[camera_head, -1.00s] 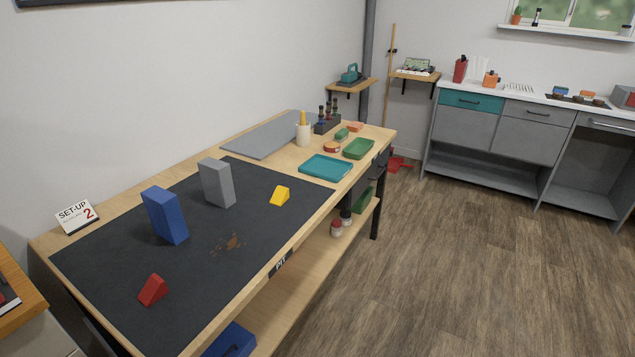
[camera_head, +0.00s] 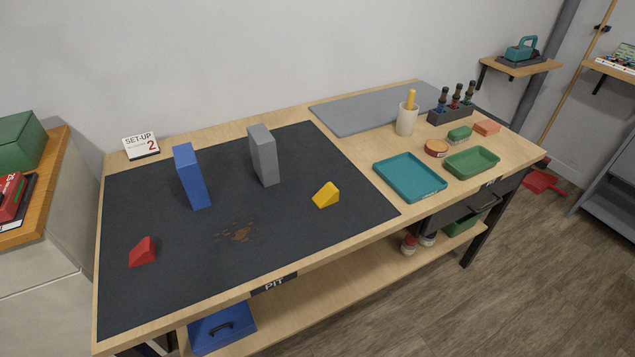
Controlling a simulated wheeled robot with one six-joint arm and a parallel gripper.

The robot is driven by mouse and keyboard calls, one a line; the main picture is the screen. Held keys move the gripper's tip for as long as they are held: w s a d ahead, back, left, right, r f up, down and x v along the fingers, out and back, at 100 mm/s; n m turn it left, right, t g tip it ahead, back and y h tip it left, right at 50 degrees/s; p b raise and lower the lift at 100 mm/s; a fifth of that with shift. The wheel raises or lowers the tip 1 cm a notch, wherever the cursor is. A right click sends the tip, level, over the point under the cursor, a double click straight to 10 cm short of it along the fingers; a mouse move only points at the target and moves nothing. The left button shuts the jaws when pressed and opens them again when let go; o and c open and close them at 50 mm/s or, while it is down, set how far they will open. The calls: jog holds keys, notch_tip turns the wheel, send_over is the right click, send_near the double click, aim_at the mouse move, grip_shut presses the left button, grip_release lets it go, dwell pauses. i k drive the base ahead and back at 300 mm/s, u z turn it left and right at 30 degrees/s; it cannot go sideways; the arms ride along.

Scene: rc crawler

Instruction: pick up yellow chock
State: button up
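The yellow chock (camera_head: 326,195) is a small wedge on the right part of the dark mat (camera_head: 300,235) on the workbench. It stands apart from the other things on the mat. A grey block (camera_head: 264,156) stands upright to its left and farther back. A blue block (camera_head: 190,177) stands farther left. A red chock (camera_head: 143,251) lies at the mat's left front. My gripper is not in view.
A teal tray (camera_head: 409,178) and a green tray (camera_head: 471,163) lie right of the mat. A cup (camera_head: 406,119) with a yellow handle stands behind them. A brown stain (camera_head: 236,233) marks the mat. Open floor (camera_head: 500,290) lies right of the bench.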

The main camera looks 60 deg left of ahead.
aim_at(328, 194)
jog(key=u, duration=0.75)
jog(key=i, duration=0.85)
jog(key=u, duration=1.1)
jog(key=i, duration=0.35)
jog(key=u, duration=0.3)
